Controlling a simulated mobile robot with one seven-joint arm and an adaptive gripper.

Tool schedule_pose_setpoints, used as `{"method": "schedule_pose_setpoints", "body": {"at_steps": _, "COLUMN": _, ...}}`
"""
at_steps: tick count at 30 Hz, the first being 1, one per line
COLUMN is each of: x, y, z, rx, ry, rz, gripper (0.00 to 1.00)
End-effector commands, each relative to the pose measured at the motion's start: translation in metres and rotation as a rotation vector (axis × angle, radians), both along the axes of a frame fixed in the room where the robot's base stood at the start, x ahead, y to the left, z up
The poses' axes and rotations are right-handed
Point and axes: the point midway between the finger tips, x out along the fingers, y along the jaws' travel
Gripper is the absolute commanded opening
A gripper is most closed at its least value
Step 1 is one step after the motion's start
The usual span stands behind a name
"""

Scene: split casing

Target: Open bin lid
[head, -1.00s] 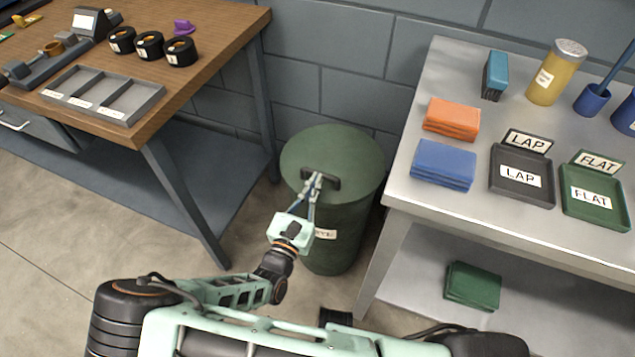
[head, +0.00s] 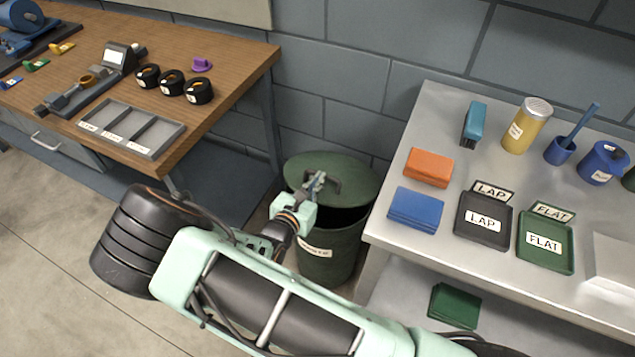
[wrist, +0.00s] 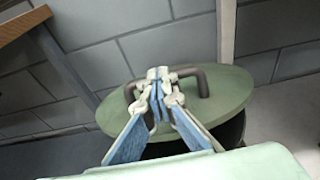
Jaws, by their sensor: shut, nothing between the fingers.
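The green bin (head: 327,262) stands on the floor between the two tables. Its round green lid (head: 345,172) is off its seat at the front, shifted or tilted to the back, and the dark inside of the bin shows below its front edge. My gripper (head: 317,182) is at the dark lid handle (head: 336,183), with its fingers shut. In the wrist view the fingertips (wrist: 158,76) meet at the handle bar (wrist: 200,82), over the lid (wrist: 235,95). The fingertips hide part of the bar, and I cannot tell whether they touch it.
A wooden bench (head: 235,55) with a grey divided tray (head: 131,128) is at left. A grey table (head: 410,255) at right carries the LAP tray (head: 482,241), the FLAT tray (head: 560,262) and cloth stacks. A block wall (head: 350,60) is close behind the bin.

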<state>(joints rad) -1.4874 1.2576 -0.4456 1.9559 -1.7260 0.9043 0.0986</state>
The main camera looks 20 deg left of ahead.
Motion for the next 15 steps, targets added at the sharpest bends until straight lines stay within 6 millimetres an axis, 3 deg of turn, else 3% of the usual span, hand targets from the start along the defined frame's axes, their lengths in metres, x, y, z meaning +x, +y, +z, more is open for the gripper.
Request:
{"method": "schedule_pose_setpoints", "body": {"at_steps": 1, "x": 0.008, "y": -0.004, "z": 0.019, "rx": 0.006, "ry": 0.02, "rz": -0.009, "gripper": 0.0}}
{"method": "schedule_pose_setpoints", "body": {"at_steps": 15, "x": 0.065, "y": -0.013, "z": 0.079, "rx": 0.049, "ry": 0.299, "rz": -0.01, "gripper": 0.0}}
